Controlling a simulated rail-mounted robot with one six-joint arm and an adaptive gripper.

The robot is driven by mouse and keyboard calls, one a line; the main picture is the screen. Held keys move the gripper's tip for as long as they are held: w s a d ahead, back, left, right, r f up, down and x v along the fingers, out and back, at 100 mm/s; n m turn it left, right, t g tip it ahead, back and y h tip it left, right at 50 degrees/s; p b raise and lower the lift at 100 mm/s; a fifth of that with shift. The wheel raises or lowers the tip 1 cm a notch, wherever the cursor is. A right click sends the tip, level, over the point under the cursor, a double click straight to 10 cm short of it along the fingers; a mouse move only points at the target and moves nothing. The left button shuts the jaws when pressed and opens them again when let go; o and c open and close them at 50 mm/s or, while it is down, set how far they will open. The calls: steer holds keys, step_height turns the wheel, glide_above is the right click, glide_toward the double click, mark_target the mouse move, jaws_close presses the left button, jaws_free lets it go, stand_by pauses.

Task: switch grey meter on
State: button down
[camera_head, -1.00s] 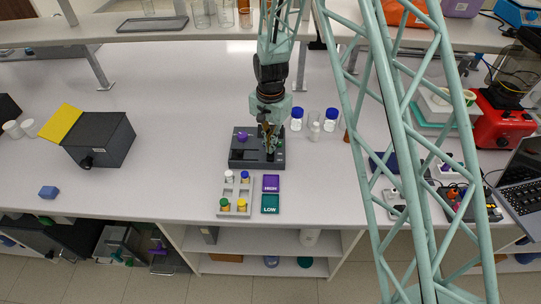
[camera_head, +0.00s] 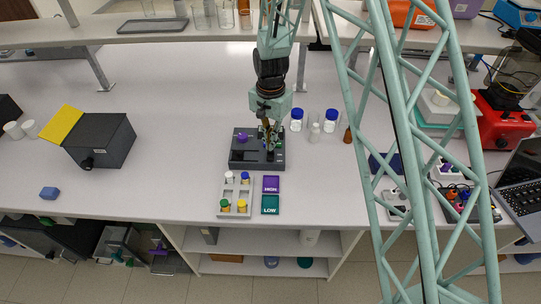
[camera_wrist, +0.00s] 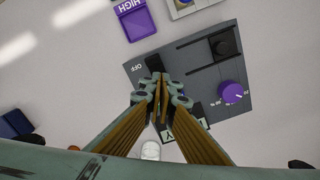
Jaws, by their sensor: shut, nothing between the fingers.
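The grey meter (camera_head: 240,159) is a dark grey box on the bench with a purple knob (camera_head: 242,137) on top. In the wrist view the meter (camera_wrist: 165,50) shows the purple knob (camera_wrist: 231,93), a black sliding block (camera_wrist: 222,43) in a slot, and the word OFF (camera_wrist: 137,68). My gripper (camera_wrist: 160,82) is shut and empty, its fingertips over the meter's edge near the OFF mark. In the head view my gripper (camera_head: 267,139) is over the meter's right part. The fingers hide what lies under them; I cannot tell whether they touch it.
A rack (camera_head: 233,208) with several capped vials stands in front of the meter, beside a purple HIGH tile (camera_head: 271,184) and a green LOW tile (camera_head: 270,205). Blue-capped bottles (camera_head: 330,122) stand close on the right. The bench left of the meter is clear up to a dark box (camera_head: 106,140).

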steer(key=shift+r+p, duration=0.65)
steer(key=shift+r, duration=1.65)
steer(key=r, duration=0.1)
step_height(320, 180, up, 14)
steer(key=n+t+b, duration=0.1)
steer(key=n+b, duration=0.1)
steer(key=b, duration=0.3)
glide_above(272, 154)
steer(key=s+d, duration=0.7)
steer(key=s+d+r+n+t+b, duration=0.1)
steer(key=s+d+r+b, duration=0.35)
steer(key=s+r, duration=0.45)
steer(key=s+d+n+t+b, duration=0.1)
steer(key=s+d+b, duration=0.2)
steer(key=s, duration=1.1)
steer(key=s+d+n+t+b, duration=0.1)
steer(key=s+d+n+b, duration=0.1)
steer(key=s, duration=1.2)
steer(key=shift+d+n+b, duration=0.3)
steer(key=shift+d+b, duration=0.6)
steer(key=shift+d, duration=0.05)
steer(key=shift+r, duration=0.1)
steer(key=shift+d, duration=0.1)
